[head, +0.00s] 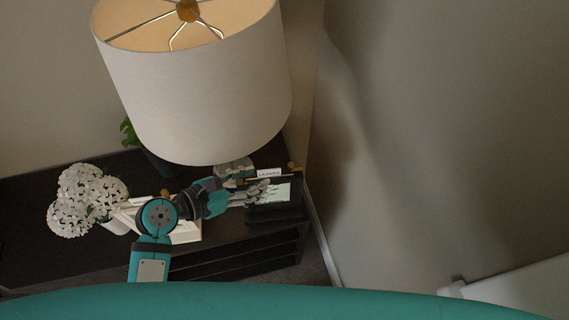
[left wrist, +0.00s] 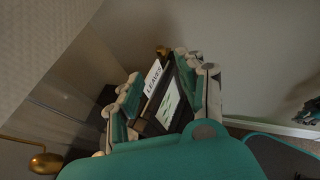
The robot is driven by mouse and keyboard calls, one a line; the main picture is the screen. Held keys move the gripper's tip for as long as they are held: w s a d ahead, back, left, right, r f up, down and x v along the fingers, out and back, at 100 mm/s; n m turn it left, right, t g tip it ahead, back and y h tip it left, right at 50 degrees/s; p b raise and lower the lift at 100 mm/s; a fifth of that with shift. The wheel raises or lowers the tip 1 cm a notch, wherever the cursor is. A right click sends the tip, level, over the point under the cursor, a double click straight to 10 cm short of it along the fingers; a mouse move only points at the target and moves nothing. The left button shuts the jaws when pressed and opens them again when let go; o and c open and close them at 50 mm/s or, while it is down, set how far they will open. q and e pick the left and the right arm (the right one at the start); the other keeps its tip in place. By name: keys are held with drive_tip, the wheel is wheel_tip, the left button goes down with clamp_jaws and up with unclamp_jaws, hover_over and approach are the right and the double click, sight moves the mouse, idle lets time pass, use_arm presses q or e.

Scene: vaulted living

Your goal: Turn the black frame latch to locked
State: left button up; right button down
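The black frame (head: 286,208) stands at the right end of the dark cabinet, with a white "LEAVES" label (head: 269,173) and a pale picture with green. A small brass knob, seemingly its latch (head: 292,167), shows at its top edge; its setting cannot be read. In the left wrist view the brass knob (left wrist: 162,51) is beyond the label (left wrist: 153,78). My left gripper (head: 268,190) is at the frame's front, open, with a finger on each side of the frame (left wrist: 170,105) in the wrist view. Contact cannot be told. A teal part (left wrist: 309,112) at the wrist view's right edge may be my right gripper.
A large white lampshade (head: 195,90) hangs close above my left arm. White flowers (head: 85,200) and a white frame (head: 188,232) stand on the dark cabinet (head: 30,205) to the left. The wall (head: 430,130) is close on the right.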

sight(289, 166)
use_arm(q)
drive_tip(key=x, duration=1)
drive_tip(key=shift+w+d+f+p, duration=0.15)
drive_tip(key=shift+d+f+p, duration=0.05)
drive_tip(key=shift+p, duration=0.2)
clamp_jaws()
